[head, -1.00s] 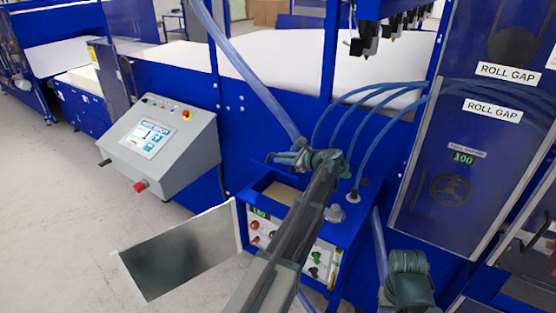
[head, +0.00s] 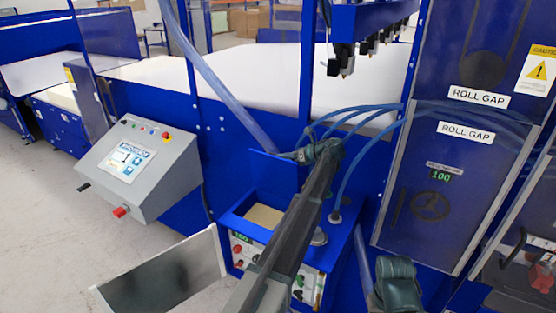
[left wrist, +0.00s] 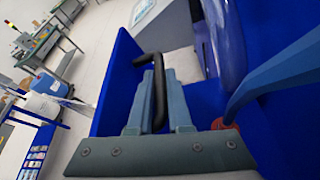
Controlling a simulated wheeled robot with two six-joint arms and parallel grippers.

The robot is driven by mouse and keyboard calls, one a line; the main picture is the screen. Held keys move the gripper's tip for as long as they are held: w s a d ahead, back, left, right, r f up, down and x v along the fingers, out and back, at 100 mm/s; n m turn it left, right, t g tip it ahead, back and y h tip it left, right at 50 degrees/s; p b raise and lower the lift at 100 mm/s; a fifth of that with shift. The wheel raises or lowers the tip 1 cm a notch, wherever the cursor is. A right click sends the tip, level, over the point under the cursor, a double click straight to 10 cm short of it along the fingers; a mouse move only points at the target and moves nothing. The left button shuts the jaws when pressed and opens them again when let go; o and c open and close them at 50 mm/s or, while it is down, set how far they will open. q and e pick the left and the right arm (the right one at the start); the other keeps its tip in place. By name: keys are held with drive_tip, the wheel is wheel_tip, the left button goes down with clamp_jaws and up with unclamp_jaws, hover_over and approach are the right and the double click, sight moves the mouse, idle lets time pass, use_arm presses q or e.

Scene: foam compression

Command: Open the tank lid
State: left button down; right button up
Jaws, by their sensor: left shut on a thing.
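The blue tank (head: 327,258) stands at the middle of the head view. Its top opening shows a beige inside (head: 264,216). The blue tank lid (head: 272,180) stands raised, roughly upright, behind the opening. My left gripper (head: 292,156) is at the lid's upper edge, and my arm hides part of the tank and lid. In the left wrist view, the fingers of my left gripper (left wrist: 157,82) are shut on the black lid handle (left wrist: 158,112), which is fixed to the blue lid panel (left wrist: 121,78).
A grey control console (head: 140,167) stands to the left. A tilted panel (head: 165,277) sticks out at the tank's front left. Blue hoses (head: 345,183) run down by the tank's right side. A blue roll-gap cabinet (head: 440,165) is at the right. Open floor lies at the lower left.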

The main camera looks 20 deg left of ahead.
use_arm(q)
drive_tip(key=shift+w+d+f, duration=0.1)
drive_tip(key=shift+w+f, duration=0.05)
drive_tip(key=shift+w, duration=0.55)
use_arm(e)
drive_tip(key=shift+w+f, duration=0.1)
drive_tip(key=shift+w, duration=0.3)
use_arm(q)
drive_tip(key=c, duration=0.8)
unclamp_jaws()
drive_tip(key=shift+c, duration=0.2)
drive_tip(key=p+v, duration=0.5)
drive_tip(key=v, duration=0.8)
drive_tip(key=shift+d, duration=0.35)
use_arm(e)
wheel_tip(320, 180, up, 5)
drive_tip(key=shift+r, duration=0.1)
